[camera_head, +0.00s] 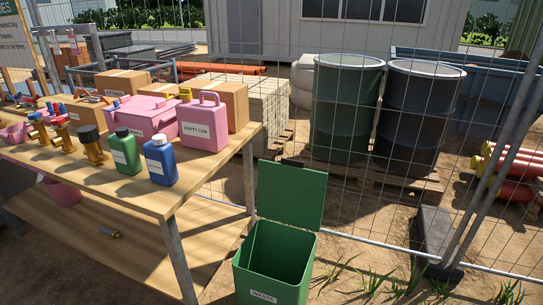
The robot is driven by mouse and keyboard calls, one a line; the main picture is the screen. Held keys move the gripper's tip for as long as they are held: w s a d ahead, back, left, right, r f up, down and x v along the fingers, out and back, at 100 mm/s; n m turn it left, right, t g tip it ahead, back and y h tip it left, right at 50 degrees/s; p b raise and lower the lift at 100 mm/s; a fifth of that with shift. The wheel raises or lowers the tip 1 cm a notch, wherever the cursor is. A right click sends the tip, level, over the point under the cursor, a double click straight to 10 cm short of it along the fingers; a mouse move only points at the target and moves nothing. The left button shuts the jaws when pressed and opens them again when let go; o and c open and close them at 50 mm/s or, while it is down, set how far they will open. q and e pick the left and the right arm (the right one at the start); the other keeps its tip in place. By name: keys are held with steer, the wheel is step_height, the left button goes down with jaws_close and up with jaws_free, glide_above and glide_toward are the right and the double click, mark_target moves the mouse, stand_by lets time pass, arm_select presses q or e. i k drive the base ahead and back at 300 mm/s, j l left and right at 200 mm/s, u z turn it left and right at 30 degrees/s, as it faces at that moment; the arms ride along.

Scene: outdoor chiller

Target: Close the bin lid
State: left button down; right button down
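A green bin (273,262) with a white "WASTE" label stands on the ground just right of the wooden table. Its green lid (290,194) is open and stands nearly upright at the back of the bin. A dark piece sits at the lid's top edge. The bin's inside looks empty as far as I can see; its bottom is in shadow. Neither of my grippers shows in the head view.
A wooden table (182,198) at left holds a green bottle (124,152), a blue bottle (160,160), a pink can (203,124), boxes and brass fittings. A wire fence (395,240) runs behind the bin, with two drums (345,110) beyond. Grassy sand lies right of the bin.

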mark_target(290, 192)
steer(key=i+l+u, duration=0.2)
steer(key=i+l, duration=0.15)
steer(key=l, duration=0.3)
steer(key=i+l+u, duration=0.1)
steer(key=l, duration=0.25)
steer(key=i+l, duration=0.2)
steer(key=l, duration=0.15)
steer(key=i+l+u, duration=0.15)
steer(key=l, duration=0.15)
steer(key=i+l+u, duration=0.1)
steer(key=l, duration=0.3)
